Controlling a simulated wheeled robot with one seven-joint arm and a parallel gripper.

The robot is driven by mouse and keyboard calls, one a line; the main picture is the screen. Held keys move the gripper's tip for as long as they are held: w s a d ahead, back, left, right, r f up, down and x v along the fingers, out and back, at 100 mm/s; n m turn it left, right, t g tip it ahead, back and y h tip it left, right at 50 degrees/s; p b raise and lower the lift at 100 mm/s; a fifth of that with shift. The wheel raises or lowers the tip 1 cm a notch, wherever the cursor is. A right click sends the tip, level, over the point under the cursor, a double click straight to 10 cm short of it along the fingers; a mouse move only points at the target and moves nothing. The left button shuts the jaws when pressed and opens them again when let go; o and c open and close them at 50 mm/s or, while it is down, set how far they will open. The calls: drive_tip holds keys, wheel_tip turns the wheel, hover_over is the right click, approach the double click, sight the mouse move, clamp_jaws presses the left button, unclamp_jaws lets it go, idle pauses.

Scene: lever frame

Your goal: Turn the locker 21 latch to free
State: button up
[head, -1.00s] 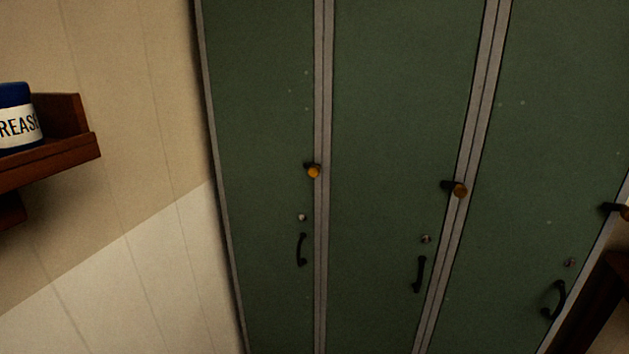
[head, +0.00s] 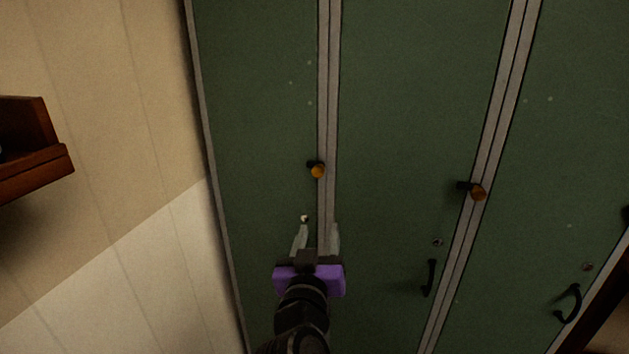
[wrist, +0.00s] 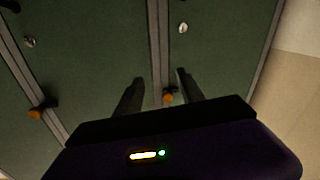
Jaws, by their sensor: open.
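My gripper (head: 317,236) is open and empty, below the left latch in the head view. In the wrist view, the left latch's orange knob (wrist: 168,97) appears between my open fingers (wrist: 160,88), and the middle latch (wrist: 38,113) is off to the left. I cannot tell any contact.
Key locks and black handles (head: 429,278) sit below the latches; the left door's handle is hidden behind my gripper. A brown wooden shelf (head: 35,150) is on the pale wall at the left. The space before the doors is clear.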

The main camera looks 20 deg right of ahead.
sight(317, 173)
wheel_tip(317, 173, up, 8)
drive_tip(key=w+a+r+m+g+h, duration=0.1)
drive_tip(key=w+a+m+g+h, duration=0.1)
drive_tip(key=m, duration=0.2)
drive_tip(key=shift+p+x, duration=1.05)
drive_tip(key=shift+x, duration=2.65)
drive_tip(key=shift+w+a+f, duration=0.1)
drive_tip(key=shift+a+f, duration=0.05)
clamp_jaws()
